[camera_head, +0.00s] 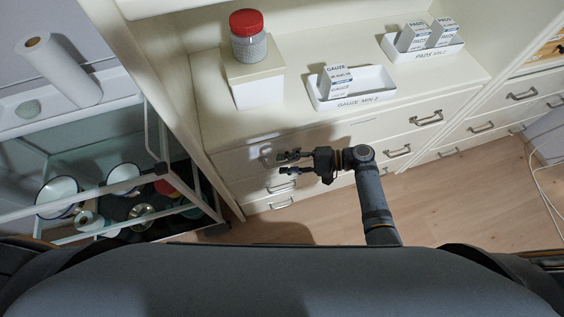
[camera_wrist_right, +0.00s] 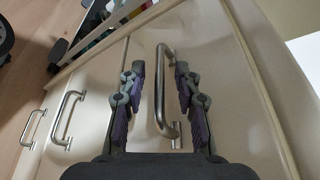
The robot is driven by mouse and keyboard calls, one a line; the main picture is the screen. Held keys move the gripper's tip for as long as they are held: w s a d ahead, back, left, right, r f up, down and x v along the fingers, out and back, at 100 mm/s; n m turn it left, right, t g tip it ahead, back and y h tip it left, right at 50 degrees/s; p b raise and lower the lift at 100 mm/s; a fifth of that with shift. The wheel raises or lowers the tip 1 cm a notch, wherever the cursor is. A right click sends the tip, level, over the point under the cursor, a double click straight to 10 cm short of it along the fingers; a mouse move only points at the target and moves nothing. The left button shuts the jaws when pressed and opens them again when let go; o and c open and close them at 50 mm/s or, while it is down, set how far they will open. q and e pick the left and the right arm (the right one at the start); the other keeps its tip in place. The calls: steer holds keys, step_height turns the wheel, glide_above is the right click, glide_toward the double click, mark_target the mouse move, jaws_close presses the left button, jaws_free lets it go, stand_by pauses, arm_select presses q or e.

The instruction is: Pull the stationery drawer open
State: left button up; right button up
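My right gripper (camera_head: 283,163) is in front of the left column of cream drawers. In the right wrist view my right gripper (camera_wrist_right: 160,70) is open, with one finger on each side of a metal bar handle (camera_wrist_right: 161,95) on a drawer front (camera_wrist_right: 215,85). I see a gap between the handle and the fingers. That drawer looks shut. In the head view the top left handle (camera_head: 266,160) is partly hidden by the gripper. No drawer label is readable, so I cannot tell which one is the stationery drawer. My left gripper is not in view.
Two lower handles (camera_head: 281,187) (camera_head: 282,203) sit below. A white box with a red-lidded jar (camera_head: 248,40) and gauze (camera_head: 352,90) and pads trays (camera_head: 424,50) stand on the counter. A glass-sided cart (camera_head: 120,185) is close on the left. Wooden floor (camera_head: 450,200) is clear.

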steer(key=shift+x, duration=0.85)
jaws_close()
